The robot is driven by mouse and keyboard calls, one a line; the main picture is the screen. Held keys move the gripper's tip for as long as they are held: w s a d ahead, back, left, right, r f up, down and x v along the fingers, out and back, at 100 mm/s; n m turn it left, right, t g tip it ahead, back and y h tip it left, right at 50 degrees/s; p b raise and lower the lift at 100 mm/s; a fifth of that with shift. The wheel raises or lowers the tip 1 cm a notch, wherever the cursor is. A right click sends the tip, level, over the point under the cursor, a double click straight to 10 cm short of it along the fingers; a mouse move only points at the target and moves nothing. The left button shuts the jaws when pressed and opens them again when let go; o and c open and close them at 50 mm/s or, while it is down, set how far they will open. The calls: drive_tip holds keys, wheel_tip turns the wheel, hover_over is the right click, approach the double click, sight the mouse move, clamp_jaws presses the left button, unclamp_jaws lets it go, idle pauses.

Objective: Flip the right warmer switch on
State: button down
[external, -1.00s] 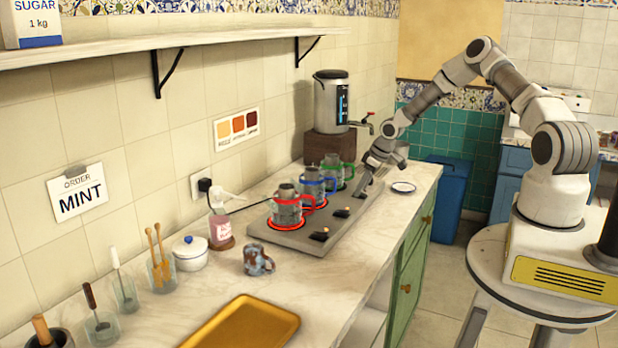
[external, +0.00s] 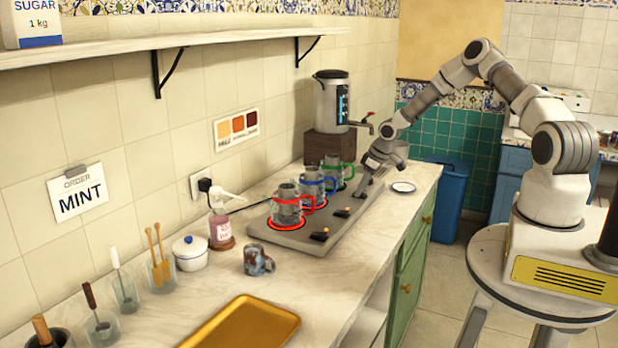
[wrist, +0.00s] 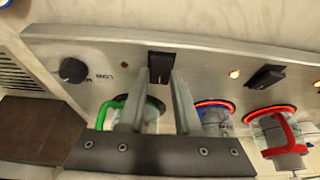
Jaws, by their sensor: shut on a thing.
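The warmer plate (external: 300,238) is a long grey panel along the counter with a row of black switches. The far switch (wrist: 160,68), beside the green-handled mug (wrist: 148,115), sits between my gripper's fingertips (wrist: 161,80), which are shut on it. The small indicator (wrist: 123,71) beside that switch looks dark red and unlit. The middle switch (wrist: 266,77) has a lit orange indicator (wrist: 234,73). The near switch (external: 320,236) shows at the plate's near end. In the external view my gripper (external: 364,190) points down at the plate's far end and hides the far switch.
Blue-handled (external: 311,184) and red-handled (external: 287,207) mugs stand on glowing red rings. A round knob (wrist: 73,70) is at the plate's end. A samovar (external: 331,103) stands behind on a brown block. A small saucer (external: 403,187) lies right of my gripper.

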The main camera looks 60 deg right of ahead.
drive_tip(key=g+b, duration=0.1)
drive_tip(key=g, duration=0.2)
drive_tip(key=shift+w+d+f+b, duration=0.1)
drive_tip(key=shift+w+f+b, duration=0.05)
drive_tip(key=shift+w+b, duration=0.25)
drive_tip(key=shift+g, duration=0.4)
drive_tip(key=c, duration=0.6)
unclamp_jaws()
drive_tip(key=shift+w, duration=0.1)
drive_tip(key=shift+r, duration=0.2)
wheel_tip(320, 180, up, 17)
drive_tip(key=b, duration=0.1)
drive_tip(key=shift+s+r+b, duration=0.2)
drive_tip(key=shift+s+b, duration=0.1)
drive_tip(key=shift+b, duration=0.1)
